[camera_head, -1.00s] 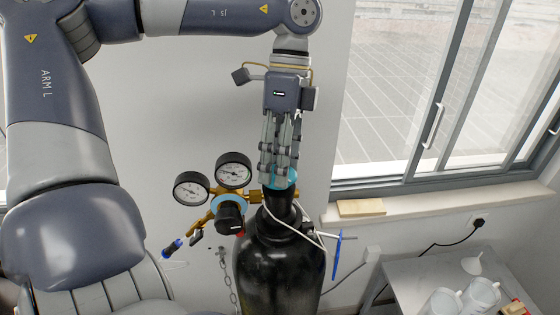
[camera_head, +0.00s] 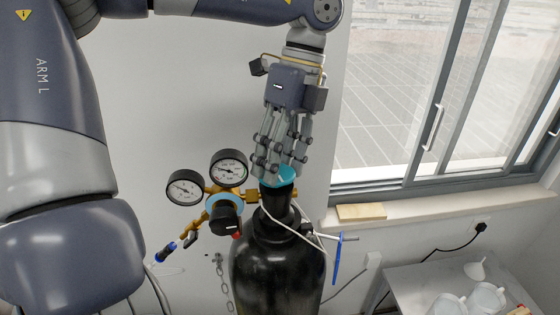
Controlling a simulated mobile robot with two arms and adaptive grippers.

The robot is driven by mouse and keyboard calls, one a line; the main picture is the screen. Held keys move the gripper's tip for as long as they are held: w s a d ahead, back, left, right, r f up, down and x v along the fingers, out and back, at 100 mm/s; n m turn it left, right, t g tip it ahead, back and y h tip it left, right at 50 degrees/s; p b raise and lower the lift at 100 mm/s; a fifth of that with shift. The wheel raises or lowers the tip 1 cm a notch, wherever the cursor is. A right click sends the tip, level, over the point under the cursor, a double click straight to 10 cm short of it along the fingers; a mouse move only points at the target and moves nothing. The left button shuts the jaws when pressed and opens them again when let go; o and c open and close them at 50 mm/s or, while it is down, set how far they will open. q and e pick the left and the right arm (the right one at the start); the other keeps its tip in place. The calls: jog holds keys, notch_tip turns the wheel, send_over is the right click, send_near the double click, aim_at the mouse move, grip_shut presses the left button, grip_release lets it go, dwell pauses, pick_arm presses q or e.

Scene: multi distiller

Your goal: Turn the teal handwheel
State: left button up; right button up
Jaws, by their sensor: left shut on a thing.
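The teal handwheel (camera_head: 286,175) sits on top of the black gas cylinder (camera_head: 272,262). It is partly hidden by the fingers. My left gripper (camera_head: 277,172) comes down from above and is shut on the handwheel, its fingers around the wheel's rim. My right gripper is not in view.
A brass regulator with two round gauges (camera_head: 229,168) and a teal-ringed black knob (camera_head: 224,213) stands just left of the handwheel. A white hose loops around the cylinder neck. A window (camera_head: 440,110), sill and grey table (camera_head: 410,283) with white containers are at the right. A chain hangs left of the cylinder.

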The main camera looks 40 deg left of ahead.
pick_arm(q)
jog(key=shift+s+f, duration=0.1)
jog(key=shift+f, duration=0.1)
jog(key=o, duration=1.1)
jog(key=shift+r, duration=0.1)
jog(key=shift+r, duration=0.1)
